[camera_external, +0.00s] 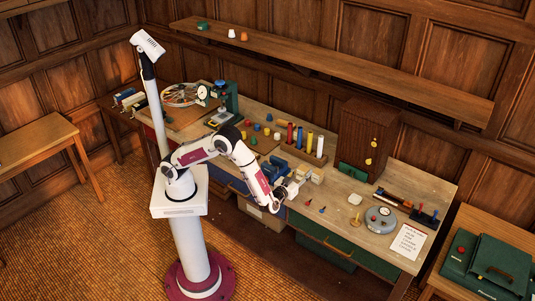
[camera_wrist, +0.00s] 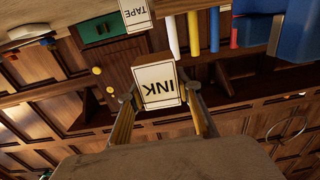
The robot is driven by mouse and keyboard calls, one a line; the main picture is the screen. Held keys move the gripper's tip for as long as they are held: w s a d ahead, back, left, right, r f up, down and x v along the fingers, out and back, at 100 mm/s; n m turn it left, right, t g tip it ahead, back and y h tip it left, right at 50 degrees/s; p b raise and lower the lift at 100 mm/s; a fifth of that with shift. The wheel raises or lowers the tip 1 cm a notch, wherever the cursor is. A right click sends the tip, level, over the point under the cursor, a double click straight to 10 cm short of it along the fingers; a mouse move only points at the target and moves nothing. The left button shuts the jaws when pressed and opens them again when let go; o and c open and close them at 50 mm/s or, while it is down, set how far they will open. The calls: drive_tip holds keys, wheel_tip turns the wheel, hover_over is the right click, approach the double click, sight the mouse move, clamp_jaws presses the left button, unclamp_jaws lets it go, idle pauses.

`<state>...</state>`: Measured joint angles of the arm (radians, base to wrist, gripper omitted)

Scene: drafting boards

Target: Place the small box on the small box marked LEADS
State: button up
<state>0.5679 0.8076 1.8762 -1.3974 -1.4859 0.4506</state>
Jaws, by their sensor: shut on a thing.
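My gripper (camera_wrist: 159,94) is shut on a small box marked INK (camera_wrist: 157,72), which has a white label and a brown edge. The label reads upside down in the wrist view, and one finger presses on each side. In the external view my gripper (camera_external: 290,190) is over the front part of the bench, close to small pale boxes (camera_external: 317,176). A box marked TAPE (camera_wrist: 137,13) shows at the top of the wrist view, apart from the held box. I cannot read a LEADS label in either view.
A blue vise-like tool (camera_external: 278,167) stands left of the boxes. Behind are upright coloured cylinders (camera_external: 310,140) and a wooden cabinet (camera_external: 368,135). A round grey device (camera_external: 381,219) and a paper sheet (camera_external: 408,241) lie to the right. Small pieces (camera_external: 322,210) lie near the front edge.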

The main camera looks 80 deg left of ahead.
drive_tip(key=shift+f, duration=2.2)
drive_tip(key=shift+f, duration=2.3)
drive_tip(key=shift+f, duration=0.2)
drive_tip(key=o, duration=1.2)
drive_tip(key=shift+f+v, duration=0.2)
drive_tip(key=shift+v, duration=3.75)
drive_tip(key=shift+o, duration=0.6)
drive_tip(key=shift+w, duration=0.1)
